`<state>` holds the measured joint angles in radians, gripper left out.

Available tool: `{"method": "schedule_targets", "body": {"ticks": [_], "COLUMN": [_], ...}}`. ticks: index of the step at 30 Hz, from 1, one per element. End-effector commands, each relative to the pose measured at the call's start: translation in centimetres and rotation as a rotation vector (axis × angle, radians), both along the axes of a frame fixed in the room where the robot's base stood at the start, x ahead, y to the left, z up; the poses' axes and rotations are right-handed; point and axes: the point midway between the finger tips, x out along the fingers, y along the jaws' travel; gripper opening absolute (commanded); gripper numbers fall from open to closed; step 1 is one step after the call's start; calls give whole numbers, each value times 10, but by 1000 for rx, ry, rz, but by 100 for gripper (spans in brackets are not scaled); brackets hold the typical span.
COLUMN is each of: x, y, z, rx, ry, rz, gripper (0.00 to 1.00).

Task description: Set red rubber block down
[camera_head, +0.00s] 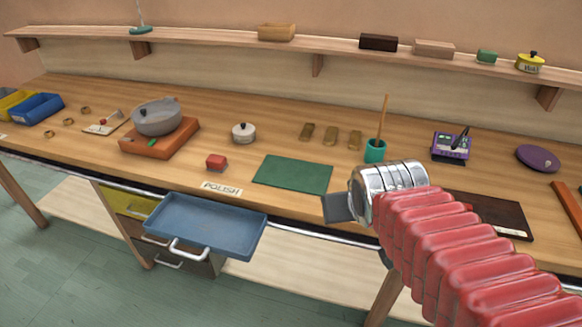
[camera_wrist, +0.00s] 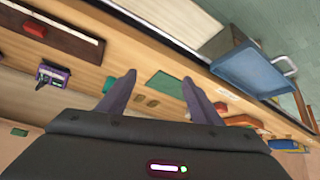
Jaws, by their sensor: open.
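The red rubber block (camera_head: 217,163) sits on the wooden bench top, just behind the POLISH label (camera_head: 221,188) and left of the green mat (camera_head: 292,174). My gripper (camera_head: 338,207) is at the bench's front edge, right of the mat and well apart from the block. In the wrist view my gripper (camera_wrist: 158,80) has its two fingers spread with nothing held between them. The green mat (camera_wrist: 166,84) shows beyond the fingers there. A small red shape beside the right finger looks like the block (camera_wrist: 221,107), partly hidden.
An open blue drawer (camera_head: 205,225) juts out below the bench front. A grey pot (camera_head: 157,117) on an orange base stands left of the block. A lidded white pot (camera_head: 243,133) and a teal cup (camera_head: 375,151) stand farther back. Bare wood surrounds the block.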

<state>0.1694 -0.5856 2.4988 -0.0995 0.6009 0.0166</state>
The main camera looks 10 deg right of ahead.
Motion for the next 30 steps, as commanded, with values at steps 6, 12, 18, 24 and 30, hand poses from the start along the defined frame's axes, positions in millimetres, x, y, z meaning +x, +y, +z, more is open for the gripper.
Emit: {"method": "schedule_targets", "body": {"ticks": [6,12,18,24,30], "x": [-50,-67,-67,-67,-67], "y": [59,74,74,73,73], "z": [11,12,11,11,11], "rx": [73,94,94,94,94], "ry": [92,129,130,129,129], "rz": [113,146,144,144,143], "gripper": [59,59,59,59,59]}}
